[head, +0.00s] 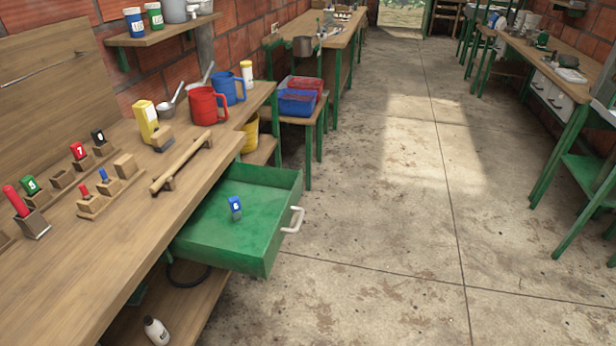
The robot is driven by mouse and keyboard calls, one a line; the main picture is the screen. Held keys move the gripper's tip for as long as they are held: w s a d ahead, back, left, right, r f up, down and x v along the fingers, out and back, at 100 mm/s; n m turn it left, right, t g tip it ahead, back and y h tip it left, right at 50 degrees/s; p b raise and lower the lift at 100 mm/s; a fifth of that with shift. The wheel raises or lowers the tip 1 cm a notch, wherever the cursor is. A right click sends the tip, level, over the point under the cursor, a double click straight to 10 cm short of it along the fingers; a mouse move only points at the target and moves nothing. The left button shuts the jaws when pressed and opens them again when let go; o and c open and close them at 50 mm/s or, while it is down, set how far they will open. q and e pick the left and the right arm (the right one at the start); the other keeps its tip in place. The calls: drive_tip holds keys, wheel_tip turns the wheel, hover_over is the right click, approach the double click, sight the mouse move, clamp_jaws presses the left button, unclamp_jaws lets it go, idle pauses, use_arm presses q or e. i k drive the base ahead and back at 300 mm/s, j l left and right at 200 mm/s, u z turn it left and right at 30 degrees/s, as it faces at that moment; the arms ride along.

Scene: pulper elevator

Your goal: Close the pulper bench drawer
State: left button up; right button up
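The green bench drawer (268,251) is pulled well out from under the wooden bench top (187,196) on the left. Its white handle (294,219) is on the front panel, facing right toward the aisle. A small blue-topped tag marked 6 (235,208) stands inside on the drawer floor; the rest of the drawer is empty. Neither of my grippers shows in the head view.
The bench top holds a red mug (204,106), a blue mug (228,87), a yellow box (146,120), a wooden bar (181,162) and several numbered pieces in wooden holders. A white bottle (156,331) is on the lower shelf. The concrete floor (400,230) right of the drawer is clear.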

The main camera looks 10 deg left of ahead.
sight(270, 198)
drive_tip(key=i+l+u, duration=0.15)
drive_tip(key=l, duration=0.2)
drive_tip(key=i+l+u, duration=0.2)
drive_tip(key=l, duration=0.2)
drive_tip(key=l+u, duration=0.15)
drive_tip(key=l, duration=0.2)
drive_tip(key=i, duration=0.05)
